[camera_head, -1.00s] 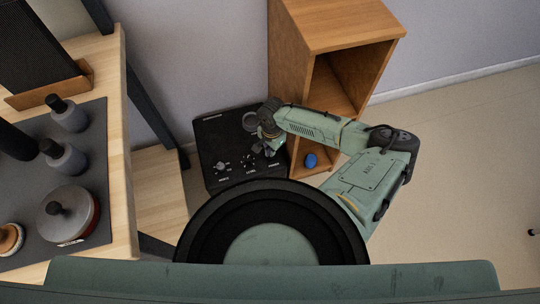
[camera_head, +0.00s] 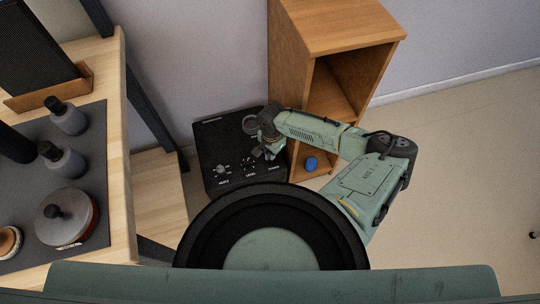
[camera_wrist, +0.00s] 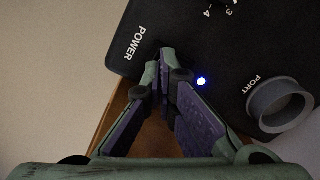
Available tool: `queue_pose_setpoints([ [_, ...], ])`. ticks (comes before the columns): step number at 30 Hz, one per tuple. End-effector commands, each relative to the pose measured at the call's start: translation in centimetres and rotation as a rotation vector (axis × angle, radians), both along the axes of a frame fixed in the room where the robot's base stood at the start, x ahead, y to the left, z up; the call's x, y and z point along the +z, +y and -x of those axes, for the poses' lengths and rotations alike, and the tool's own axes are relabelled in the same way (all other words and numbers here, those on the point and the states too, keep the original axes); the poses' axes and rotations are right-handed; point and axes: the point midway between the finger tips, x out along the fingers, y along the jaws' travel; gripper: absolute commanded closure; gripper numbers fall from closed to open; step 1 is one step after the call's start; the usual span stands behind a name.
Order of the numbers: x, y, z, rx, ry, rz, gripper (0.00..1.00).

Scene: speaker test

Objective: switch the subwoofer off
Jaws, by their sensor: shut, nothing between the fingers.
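The subwoofer (camera_head: 212,140) is a black box on the floor, left of the wooden shelf. Its top panel has a phase switch, a level knob (camera_head: 248,164), a round grey port (camera_head: 250,124) and a POWER label. My gripper (camera_head: 262,154) is shut and empty over the panel's right part, near the POWER label. In the wrist view the subwoofer (camera_wrist: 215,40) fills the upper right, with the port (camera_wrist: 280,104) at right. A blue-white light (camera_wrist: 201,81) is lit beside my closed fingertips (camera_wrist: 161,62). The fingers hide the power switch; contact cannot be told.
An open wooden shelf (camera_head: 335,25) stands right beside the subwoofer, with a blue object (camera_head: 311,163) at its bottom. A wooden table (camera_head: 119,150) with jars and a lidded pot (camera_head: 66,222) is at left.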

Motion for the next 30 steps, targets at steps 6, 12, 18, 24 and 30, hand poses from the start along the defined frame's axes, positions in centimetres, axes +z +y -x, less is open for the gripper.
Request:
queue_pose_setpoints([
  [6, 0.00, 0.00, 0.00, 0.000, 0.000, 0.000, 1.00],
  [12, 0.00, 0.00, 0.00, 0.000, 0.000, 0.000, 1.00],
  [18, -0.14, 0.00, 0.00, 0.000, 0.000, 0.000, 1.00],
  [24, -0.44, -0.02, -0.01, 0.000, 0.000, 0.000, 1.00],
  [30, -0.73, -0.03, -0.02, 0.000, -0.001, 0.001, 1.00],
])
